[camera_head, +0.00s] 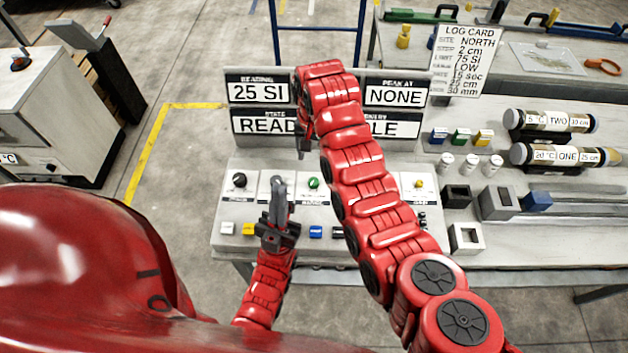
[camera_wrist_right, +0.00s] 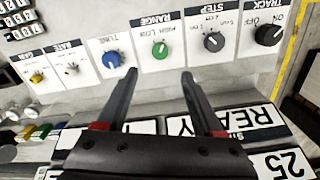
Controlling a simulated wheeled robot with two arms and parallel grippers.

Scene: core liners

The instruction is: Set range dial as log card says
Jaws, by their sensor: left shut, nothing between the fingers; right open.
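The log card (camera_head: 465,60) stands at the back right; its lines include SITE NORTH, STEP 2 cm, 75 SI and LOW. The range dial is a green knob (camera_head: 314,183) on the sloped console. It also shows in the right wrist view (camera_wrist_right: 160,49), upside down, labelled RANGE with HIGH and LOW marks; I cannot tell its setting. My right gripper (camera_head: 303,148) is open and empty before the display panel; in its wrist view its fingertips (camera_wrist_right: 158,76) point toward the green knob, apart from it. My left gripper (camera_head: 278,182) is shut and empty over the console, left of the green knob.
The black track knob (camera_head: 239,180) is at the console's left. The display (camera_head: 258,92) reads 25 SI. Core tubes (camera_head: 565,155) and small blocks lie on the right bench.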

